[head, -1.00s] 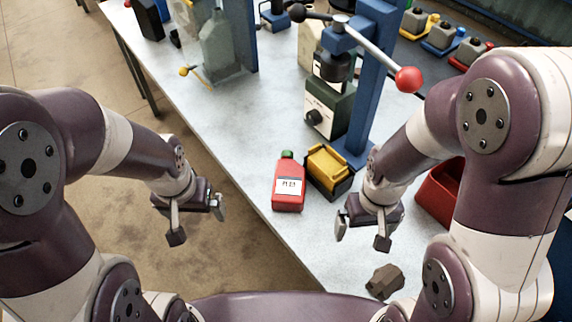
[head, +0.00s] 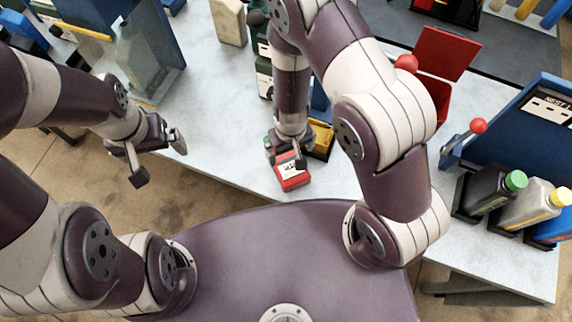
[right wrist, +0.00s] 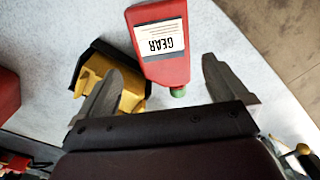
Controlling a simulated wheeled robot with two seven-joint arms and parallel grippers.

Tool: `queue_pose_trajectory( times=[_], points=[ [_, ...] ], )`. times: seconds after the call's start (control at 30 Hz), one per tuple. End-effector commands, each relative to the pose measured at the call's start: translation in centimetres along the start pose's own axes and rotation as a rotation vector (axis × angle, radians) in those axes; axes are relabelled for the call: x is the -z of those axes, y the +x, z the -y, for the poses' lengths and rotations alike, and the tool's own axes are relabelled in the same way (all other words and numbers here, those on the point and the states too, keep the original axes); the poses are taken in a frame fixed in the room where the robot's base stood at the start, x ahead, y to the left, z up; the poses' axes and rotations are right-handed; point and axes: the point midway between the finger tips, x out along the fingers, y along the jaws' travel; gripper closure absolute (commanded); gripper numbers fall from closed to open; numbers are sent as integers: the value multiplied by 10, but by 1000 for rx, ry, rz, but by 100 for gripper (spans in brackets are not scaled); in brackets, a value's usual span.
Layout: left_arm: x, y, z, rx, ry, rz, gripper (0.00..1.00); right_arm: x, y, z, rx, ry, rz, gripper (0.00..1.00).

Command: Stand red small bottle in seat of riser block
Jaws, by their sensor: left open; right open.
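The red small bottle (head: 292,174) with a white label is on the table near its front edge. It also shows in the right wrist view (right wrist: 163,60), label readable as "GEAR", green cap toward my gripper. My right gripper (head: 285,157) is open at the bottle, its fingers apart on either side in the wrist view; I see no grip. A yellow and black block (head: 321,138), perhaps the riser block, stands beside the bottle, partly hidden by my right arm. It also shows in the wrist view (right wrist: 97,66). My left gripper (head: 160,160) is open and empty, left of the table edge.
A red bin (head: 443,55) stands behind my right arm. A red-knobbed lever (head: 406,63) is near it. A blue panel (head: 520,120) and several capped bottles (head: 495,190) are at the right.

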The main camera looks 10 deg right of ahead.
Motion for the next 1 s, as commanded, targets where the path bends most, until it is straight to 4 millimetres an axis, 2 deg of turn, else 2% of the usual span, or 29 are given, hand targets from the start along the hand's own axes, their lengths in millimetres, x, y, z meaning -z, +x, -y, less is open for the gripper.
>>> queue_pose_trajectory(
  times=[0.03,0.23,0.43,0.53,0.73,0.77,0.93,1.0],
  points=[
    [-2,18,0,0,0,0,0,0,21,0,0,0,-1,0],
    [-3,28,0,0,0,-1,0,1,41,0,1,0,-2,0],
    [-4,43,0,0,0,-1,0,0,78,-1,1,0,0,0],
    [-5,44,0,0,0,-1,0,0,86,-1,1,1,0,0],
    [-4,43,0,0,0,-1,0,0,86,-1,1,1,0,0],
    [-5,43,0,0,0,-1,0,0,86,-1,1,1,0,3],
    [-4,43,0,0,0,-1,0,0,85,-1,1,1,0,59],
    [-4,43,0,0,0,-1,0,0,85,-1,1,1,-1,59]
  ],
)
